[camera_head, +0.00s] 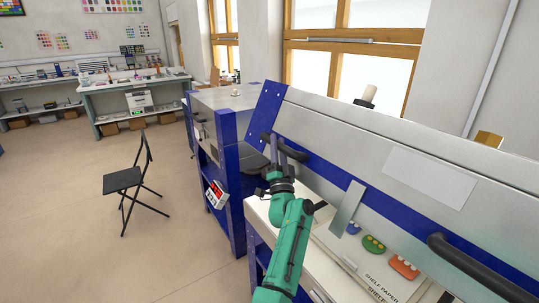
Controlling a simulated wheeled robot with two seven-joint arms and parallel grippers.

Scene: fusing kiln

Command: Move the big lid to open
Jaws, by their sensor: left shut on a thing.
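The big lid (365,150) is a long grey metal panel with a blue band and a blue left end, tilted on the kiln at the right. It has a dark handle (291,150) near its left end and another dark handle (470,266) at the lower right. My left gripper (276,158), on a green arm, is shut at the left handle. Its fingertips are small and partly hidden, so the exact grip is unclear. My right gripper is out of view.
Below the lid is a pale surface with shelf paper (383,279) and coloured pieces (373,244). A blue-framed unit (228,125) with a controller (216,194) stands to the left. A black folding chair (124,181) stands on the open floor.

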